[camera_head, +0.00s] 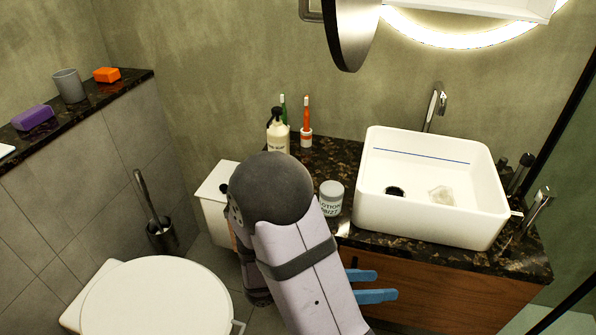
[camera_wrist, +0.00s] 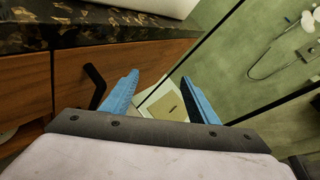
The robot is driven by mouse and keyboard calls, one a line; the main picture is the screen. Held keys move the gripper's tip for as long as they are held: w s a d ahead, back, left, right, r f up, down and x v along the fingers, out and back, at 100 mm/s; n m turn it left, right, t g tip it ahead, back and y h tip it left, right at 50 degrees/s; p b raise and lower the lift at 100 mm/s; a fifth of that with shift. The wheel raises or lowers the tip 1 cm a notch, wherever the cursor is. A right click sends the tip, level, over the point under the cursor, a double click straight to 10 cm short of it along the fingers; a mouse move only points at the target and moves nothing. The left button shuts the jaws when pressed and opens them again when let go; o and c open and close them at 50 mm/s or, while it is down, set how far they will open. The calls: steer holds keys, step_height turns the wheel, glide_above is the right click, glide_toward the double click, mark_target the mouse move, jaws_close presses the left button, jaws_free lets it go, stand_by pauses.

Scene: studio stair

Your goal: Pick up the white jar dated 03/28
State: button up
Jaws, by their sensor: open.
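A white jar (camera_head: 331,190) with a grey label stands on the dark stone counter, left of the basin, in the head view. Its label seems to read LOTION with a date ending in 27, partly cut off and too small to be sure. I see no other white jar. My gripper (camera_head: 385,285) has blue fingers, spread apart and empty, in front of the wooden cabinet and below the jar. In the wrist view my gripper (camera_wrist: 160,78) is open, with the cabinet to its left. The jar does not show there.
A white basin (camera_head: 435,225) fills the right of the counter (camera_head: 345,155). A pump bottle (camera_head: 278,135) and a toothbrush holder (camera_head: 306,138) stand behind the jar. A black drawer handle (camera_wrist: 95,85) juts out near the gripper. A toilet (camera_head: 155,300) is at lower left.

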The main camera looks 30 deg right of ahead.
steer(key=w+d+r+n+t+h+p, duration=0.2)
steer(key=w+r+n+t+h+p, duration=0.25)
steer(key=r, duration=0.55)
steer(key=w+a+t+y, duration=0.1)
steer(key=w+a+t, duration=0.2)
steer(key=w, duration=0.3)
steer(key=w+a+f+n+t+y+p, duration=0.1)
steer(key=w+a+t+y, duration=0.1)
steer(key=w+a+t, duration=0.2)
steer(key=w+a+f+t+y+p, duration=0.1)
steer(key=w+a+t, duration=0.2)
steer(key=w, duration=0.5)
steer(key=shift+w+a+f+n+t, duration=0.1)
steer(key=shift+w+a+n+t, duration=0.2)
steer(key=shift+t, duration=0.35)
steer(key=shift+p+x, duration=0.95)
steer(key=shift+x, duration=2.6)
steer(key=shift+w+a+f, duration=0.1)
steer(key=c, duration=0.8)
steer(key=shift+r+p, duration=0.3)
steer(key=shift+r, duration=4.7)
